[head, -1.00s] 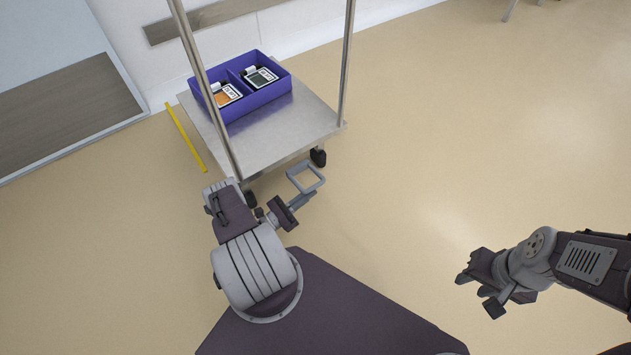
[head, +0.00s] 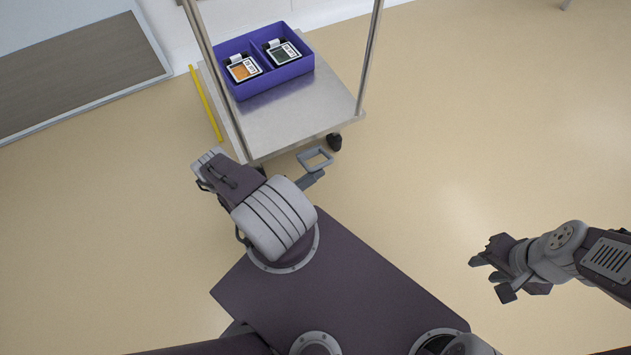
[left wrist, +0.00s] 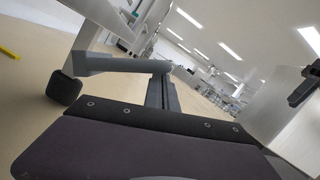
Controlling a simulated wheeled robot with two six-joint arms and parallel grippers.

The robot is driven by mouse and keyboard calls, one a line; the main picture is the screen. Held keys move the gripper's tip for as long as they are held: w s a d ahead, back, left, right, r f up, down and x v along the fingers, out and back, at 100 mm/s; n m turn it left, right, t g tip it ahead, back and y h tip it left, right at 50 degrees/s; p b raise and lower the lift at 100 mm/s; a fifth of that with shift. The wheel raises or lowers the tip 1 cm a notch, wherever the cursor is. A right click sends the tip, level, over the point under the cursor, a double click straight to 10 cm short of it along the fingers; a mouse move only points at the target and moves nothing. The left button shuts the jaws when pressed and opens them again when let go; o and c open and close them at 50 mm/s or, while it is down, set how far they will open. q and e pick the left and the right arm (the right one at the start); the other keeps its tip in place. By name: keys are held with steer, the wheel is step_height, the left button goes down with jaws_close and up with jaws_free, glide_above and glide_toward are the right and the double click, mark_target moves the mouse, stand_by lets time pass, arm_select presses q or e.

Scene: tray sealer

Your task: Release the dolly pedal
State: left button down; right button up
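The dolly (head: 290,127) is a steel cart with upright posts at the upper left of the head view. A grey loop-shaped pedal (head: 303,156) sticks out low from its near side. In the left wrist view the pedal (left wrist: 115,65) is a grey bar running from the cart to my fingers. My left gripper (head: 316,175) is at the pedal's near edge, largely hidden by my arm. Its fingers (left wrist: 162,88) look closed together just below the bar's end; I cannot tell whether they touch it. My right gripper (head: 487,278) is open and empty over the floor at right.
A purple divided bin (head: 270,88) with two labelled packs sits on the dolly. A black caster (head: 334,142) stands right of the pedal. A yellow floor strip (head: 206,104) lies left of the dolly, with a wall behind. The floor at centre right is clear.

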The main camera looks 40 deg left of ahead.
stand_by(0.3)
arm_select(q)
steer(key=s+a+f+b, duration=0.1)
steer(key=s+f+b, duration=0.2)
steer(key=s+f, duration=0.3)
steer(key=v, duration=0.3)
steer(key=shift+s+r, duration=0.25)
steer(key=shift+s, duration=0.25)
